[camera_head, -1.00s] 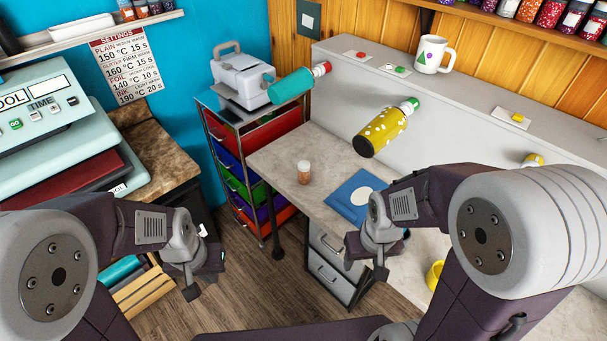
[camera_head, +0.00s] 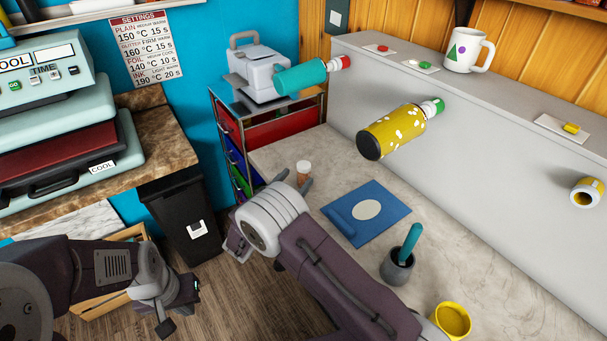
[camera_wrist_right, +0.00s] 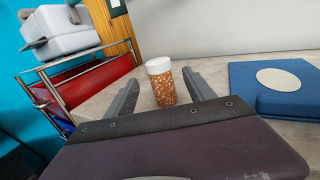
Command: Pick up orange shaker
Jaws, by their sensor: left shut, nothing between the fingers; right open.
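The orange shaker (camera_head: 304,169), a small jar with a white lid, stands upright on the grey worktop near its left end. In the right wrist view the shaker (camera_wrist_right: 162,87) shows orange-and-white speckles, between the two finger outlines. My right gripper (camera_head: 295,181) is open, pointing at the shaker with a finger on either side in that view. I cannot tell whether the shaker is fully between the fingers or just beyond them. In the head view the gripper partly hides the shaker's base. My left gripper (camera_head: 183,306) is shut and empty, low at the left, over the floor.
A blue pad (camera_head: 385,203) with a pale oval lies right of the shaker. A grey cup (camera_head: 397,270) with a teal-handled tool and a yellow container (camera_head: 452,319) stand nearer. A drawer cart (camera_head: 290,130) is behind left.

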